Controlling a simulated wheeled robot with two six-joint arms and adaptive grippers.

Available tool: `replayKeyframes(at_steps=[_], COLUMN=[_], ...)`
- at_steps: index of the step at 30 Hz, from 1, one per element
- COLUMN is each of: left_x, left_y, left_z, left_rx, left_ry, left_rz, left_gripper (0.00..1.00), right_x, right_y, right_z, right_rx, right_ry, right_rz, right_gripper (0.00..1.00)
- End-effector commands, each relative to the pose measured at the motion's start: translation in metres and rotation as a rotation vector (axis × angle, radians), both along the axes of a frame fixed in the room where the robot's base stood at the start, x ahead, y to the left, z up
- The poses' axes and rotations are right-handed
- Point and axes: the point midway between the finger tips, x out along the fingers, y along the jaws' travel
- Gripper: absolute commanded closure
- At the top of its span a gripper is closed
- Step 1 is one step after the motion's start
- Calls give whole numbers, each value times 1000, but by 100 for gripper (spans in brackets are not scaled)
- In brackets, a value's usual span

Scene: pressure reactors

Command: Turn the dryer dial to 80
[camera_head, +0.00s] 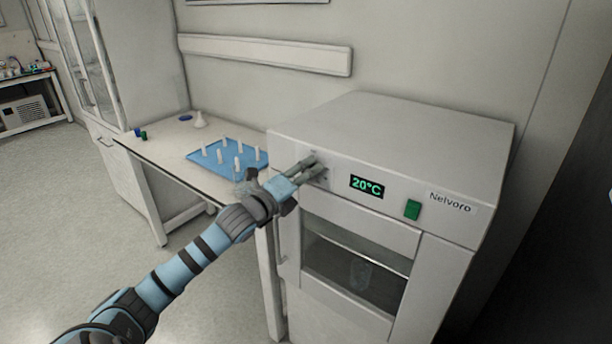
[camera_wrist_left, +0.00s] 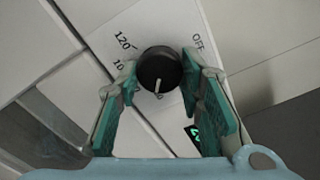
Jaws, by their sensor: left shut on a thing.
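The dryer (camera_head: 400,140) is a white cabinet with a green display (camera_head: 367,186) reading 20°C. My left gripper (camera_head: 312,166) is at the left end of its front panel and hides the dial there. In the left wrist view the black round dial (camera_wrist_left: 160,66) sits between the two fingertips of my left gripper (camera_wrist_left: 158,74), which is shut on it. The dial's white mark points toward the bottom of that view. The labels 120 and OFF show beside it; another label starting with 10 is partly covered by a finger. My right gripper is not in view.
A green switch (camera_head: 412,209) sits right of the display. The dryer's glass door (camera_head: 355,265) is below, with a glass vessel behind it. To the left, a table (camera_head: 165,150) bears a blue tray (camera_head: 215,158) with several white pegs. Open floor lies at the left.

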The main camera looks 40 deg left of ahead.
Motion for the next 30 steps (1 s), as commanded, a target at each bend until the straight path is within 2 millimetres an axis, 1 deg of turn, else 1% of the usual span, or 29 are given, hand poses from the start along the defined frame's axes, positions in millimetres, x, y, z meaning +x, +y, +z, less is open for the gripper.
replayKeyframes(at_steps=[1,6,15,22,30], left_x=[1,1,1,1,1], left_y=[0,0,0,1,1], left_z=[3,3,4,4,4], left_rx=[45,202,421,513,544], left_ry=[-7,-5,-1,1,1], left_rz=[-1,-1,-1,0,0], left_gripper=[94,94,94,94,94], right_x=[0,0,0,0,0], right_y=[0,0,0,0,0], right_z=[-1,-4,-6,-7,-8], right_rx=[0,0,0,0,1], right_ry=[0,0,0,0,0], right_rz=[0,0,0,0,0], right_gripper=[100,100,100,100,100])
